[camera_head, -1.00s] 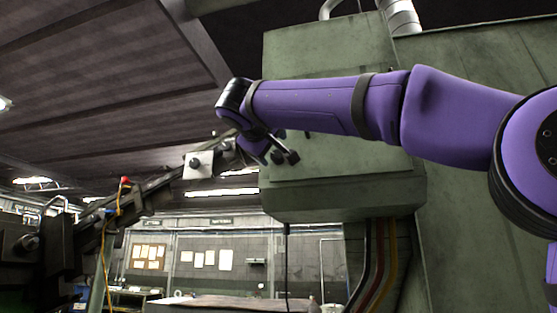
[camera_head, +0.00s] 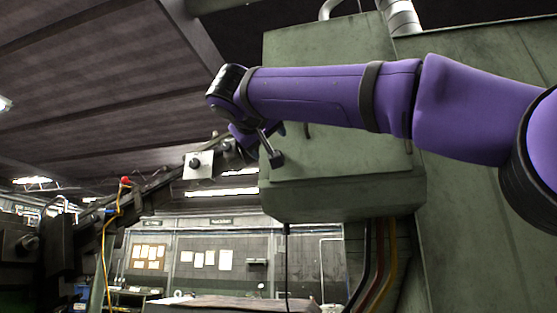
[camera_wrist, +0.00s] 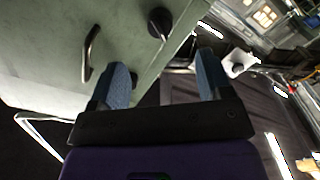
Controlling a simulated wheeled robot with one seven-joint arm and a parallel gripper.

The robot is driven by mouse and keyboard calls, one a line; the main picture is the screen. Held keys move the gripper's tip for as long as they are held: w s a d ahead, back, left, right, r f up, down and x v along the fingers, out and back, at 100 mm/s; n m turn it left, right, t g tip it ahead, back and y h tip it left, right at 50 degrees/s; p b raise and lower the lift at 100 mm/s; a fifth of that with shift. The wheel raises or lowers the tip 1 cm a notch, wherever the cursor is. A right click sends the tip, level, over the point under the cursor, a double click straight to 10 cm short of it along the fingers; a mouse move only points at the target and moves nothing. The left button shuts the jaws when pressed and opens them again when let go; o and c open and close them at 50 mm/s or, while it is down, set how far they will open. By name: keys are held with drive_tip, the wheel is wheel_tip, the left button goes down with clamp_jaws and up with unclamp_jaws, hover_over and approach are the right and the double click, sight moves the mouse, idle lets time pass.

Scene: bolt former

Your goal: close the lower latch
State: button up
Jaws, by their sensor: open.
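The green cabinet (camera_head: 340,185) has a dark, rounded latch (camera_wrist: 160,22) near its door edge, ahead of my gripper in the wrist view. It looks like the lower latch, with a short pointed tab. A second small dark part (camera_wrist: 133,78) shows beside my left finger, partly hidden; I cannot tell if it is the other latch. My gripper (camera_wrist: 163,80) is open and empty, with its two blue fingers apart and short of the rounded latch. In the head view my wrist hides the latches.
A curved handle (camera_wrist: 91,52) stands out from the cabinet door, left of my fingers in the wrist view. A dark sloping machine part with a pale plate (camera_head: 198,165) lies left of the cabinet. Hoses (camera_head: 378,260) hang below it. Open room lies beyond the cabinet edge.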

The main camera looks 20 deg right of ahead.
drive_tip(key=w+d+m, duration=0.4)
drive_tip(key=w+m, duration=0.2)
drive_tip(key=m, duration=0.1)
drive_tip(key=shift+w+d+m, duration=0.3)
drive_tip(key=shift+d, duration=0.1)
drive_tip(key=shift+c, duration=0.2)
clamp_jaws()
drive_tip(key=shift+n, duration=3.9)
